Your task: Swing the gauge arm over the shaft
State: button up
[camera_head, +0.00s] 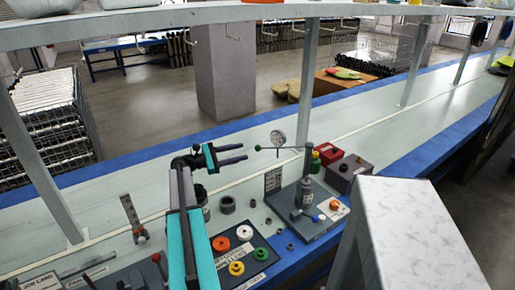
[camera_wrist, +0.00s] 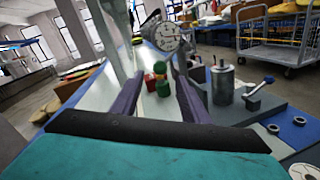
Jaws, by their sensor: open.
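The gauge arm (camera_head: 288,148) is a thin horizontal bar on an upright post (camera_head: 308,160), with a green ball (camera_head: 258,148) at its left end. A round white dial gauge (camera_head: 277,138) stands on the bar; it also shows in the wrist view (camera_wrist: 167,36). The shaft (camera_head: 305,190) is a grey upright cylinder on a dark base plate, right of my fingers in the wrist view (camera_wrist: 222,85). The dial is left of the shaft in both views. My gripper (camera_head: 246,152) is open and empty, its fingertips just left of the green ball, apart from it as far as I can tell.
Red and grey boxes (camera_head: 350,170) stand behind the base plate. A dark board with orange, white and yellow knobs (camera_head: 240,255) lies in front. A shelf post (camera_head: 308,85) rises behind the gauge. A pale slanted panel (camera_head: 415,230) blocks the lower right.

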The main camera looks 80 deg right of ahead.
aim_at(258, 148)
jog(key=p+x, duration=0.1)
jog(key=x, duration=0.8)
jog(key=shift+s, duration=0.2)
grip_shut()
